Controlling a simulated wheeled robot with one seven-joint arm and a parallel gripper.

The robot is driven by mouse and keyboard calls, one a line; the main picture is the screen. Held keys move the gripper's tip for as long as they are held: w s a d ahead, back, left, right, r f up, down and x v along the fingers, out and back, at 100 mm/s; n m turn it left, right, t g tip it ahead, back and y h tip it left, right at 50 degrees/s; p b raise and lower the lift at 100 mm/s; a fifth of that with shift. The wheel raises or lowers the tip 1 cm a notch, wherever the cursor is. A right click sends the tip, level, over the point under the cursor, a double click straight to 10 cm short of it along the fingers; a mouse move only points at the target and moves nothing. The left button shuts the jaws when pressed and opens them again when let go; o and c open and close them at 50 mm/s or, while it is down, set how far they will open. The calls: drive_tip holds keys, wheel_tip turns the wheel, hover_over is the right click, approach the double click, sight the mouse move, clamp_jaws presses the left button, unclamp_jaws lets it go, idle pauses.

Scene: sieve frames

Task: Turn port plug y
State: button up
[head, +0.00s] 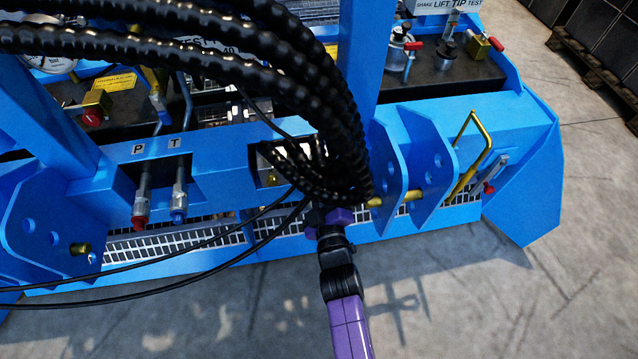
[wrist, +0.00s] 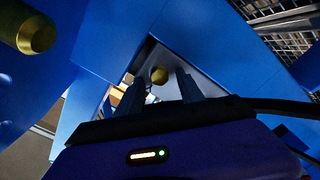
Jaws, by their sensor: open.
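A small brass hex-shaped piece (wrist: 158,75), likely port plug y, shows in the wrist view on a pale face inside a recess of the blue frame. No label on it is readable. My gripper (wrist: 158,89) is open, its two dark fingers pointing at the recess, one on each side of the brass piece in the picture. I cannot tell whether they touch it. In the head view my purple and black arm reaches up to the recess, and the fingers are hidden behind thick black hoses. A small brass spot (head: 270,180) shows at the recess's left; I cannot tell whether it is the same piece.
Black hoses (head: 300,80) hang over the recess. Two blue lug plates (head: 390,165) with a brass pin (head: 408,196) stand just right of it. The red-ended P coupling (head: 141,200) and blue-ended T coupling (head: 180,200) hang to the left. Floor in front is clear.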

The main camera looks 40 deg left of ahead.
drive_tip(key=shift+c, duration=0.3)
clamp_jaws()
